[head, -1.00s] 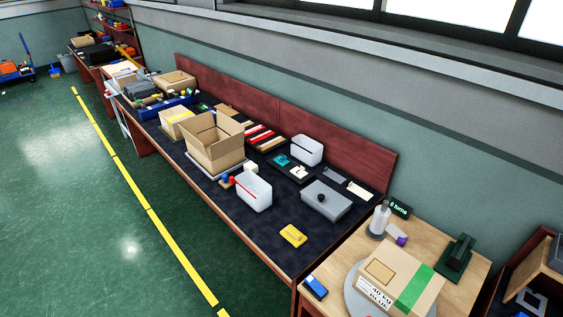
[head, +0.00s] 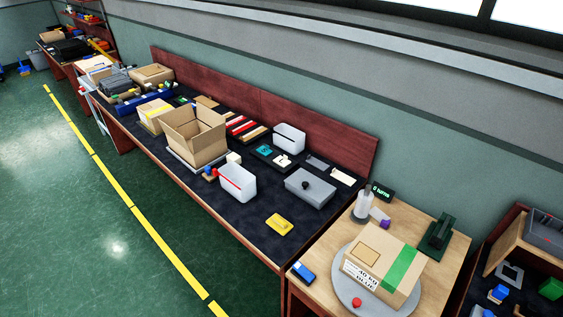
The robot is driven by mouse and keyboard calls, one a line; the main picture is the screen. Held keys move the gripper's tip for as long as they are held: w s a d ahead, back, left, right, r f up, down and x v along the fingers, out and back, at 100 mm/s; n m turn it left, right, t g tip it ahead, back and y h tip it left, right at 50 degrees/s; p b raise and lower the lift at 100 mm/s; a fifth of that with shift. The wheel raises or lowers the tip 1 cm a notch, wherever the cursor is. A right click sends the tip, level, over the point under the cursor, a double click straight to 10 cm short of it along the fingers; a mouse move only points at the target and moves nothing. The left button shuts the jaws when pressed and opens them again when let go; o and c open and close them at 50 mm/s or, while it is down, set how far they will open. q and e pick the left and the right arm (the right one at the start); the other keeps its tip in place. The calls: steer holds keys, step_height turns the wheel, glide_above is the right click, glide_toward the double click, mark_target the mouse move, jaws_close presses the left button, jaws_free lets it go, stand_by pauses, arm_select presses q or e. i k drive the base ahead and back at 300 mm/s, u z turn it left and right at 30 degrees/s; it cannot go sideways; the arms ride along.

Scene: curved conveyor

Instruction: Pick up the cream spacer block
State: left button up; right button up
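A small cream block (head: 233,157) sits on the dark table mat, between the open cardboard box (head: 194,145) and a white bin with a red line (head: 238,182). A smaller cream piece (head: 283,160) lies in a black tray (head: 267,156) beside a teal piece (head: 264,150). I cannot tell for certain which of the two is the spacer block. Neither of my grippers is in view.
A grey box with a black knob (head: 310,187), a yellow block (head: 279,224) and a second white bin (head: 289,138) stand on the mat. A taped carton (head: 384,274) sits on a round grey plate at right. The mat's front right is mostly clear.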

mark_target(233, 157)
steer(key=u, duration=2.05)
steer(key=i, duration=3.5)
steer(key=z, duration=1.45)
